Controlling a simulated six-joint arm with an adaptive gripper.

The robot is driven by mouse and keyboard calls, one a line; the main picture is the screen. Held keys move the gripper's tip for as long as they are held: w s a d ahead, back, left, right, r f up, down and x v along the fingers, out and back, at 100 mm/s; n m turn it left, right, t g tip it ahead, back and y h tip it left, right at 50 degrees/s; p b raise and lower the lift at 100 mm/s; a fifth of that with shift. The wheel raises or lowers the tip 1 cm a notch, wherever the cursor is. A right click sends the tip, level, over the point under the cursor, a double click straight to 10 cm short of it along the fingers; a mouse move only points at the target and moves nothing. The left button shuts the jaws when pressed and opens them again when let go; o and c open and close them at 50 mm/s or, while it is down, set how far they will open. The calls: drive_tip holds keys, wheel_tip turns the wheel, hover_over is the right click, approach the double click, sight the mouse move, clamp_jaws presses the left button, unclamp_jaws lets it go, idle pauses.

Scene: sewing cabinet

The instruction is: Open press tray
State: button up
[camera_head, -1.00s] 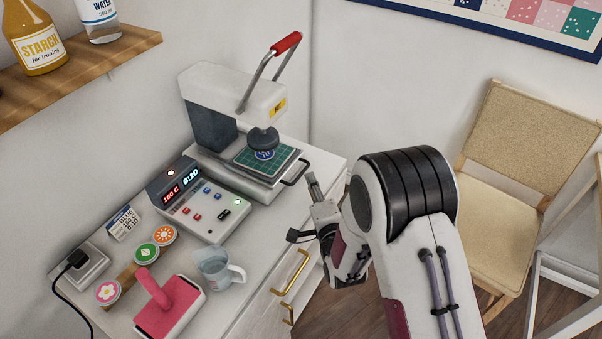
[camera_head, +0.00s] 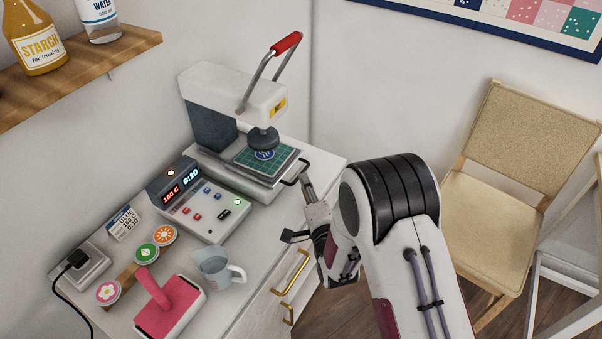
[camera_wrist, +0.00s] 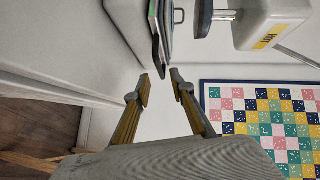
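The heat press (camera_head: 225,95) stands on the white cabinet with its red-tipped lever (camera_head: 286,43) raised. Its press tray (camera_head: 254,178) sits under the round dark press head (camera_head: 263,139) and carries a green gridded mat with a blue patch (camera_head: 264,154). The black tray handle (camera_head: 298,173) sticks out at the front right; it shows edge-on in the wrist view (camera_wrist: 158,52). My gripper (camera_wrist: 161,86) is open and empty, its fingertips just short of the handle, which lies roughly in line with the gap. In the head view my gripper (camera_head: 305,180) is beside the handle; contact cannot be told.
A control box (camera_head: 202,203) with lit displays stands in front of the press. A chair (camera_head: 490,215) is at the right.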

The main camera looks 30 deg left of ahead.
sight(301, 172)
drive_tip(key=shift+x, duration=3.1)
clamp_jaws()
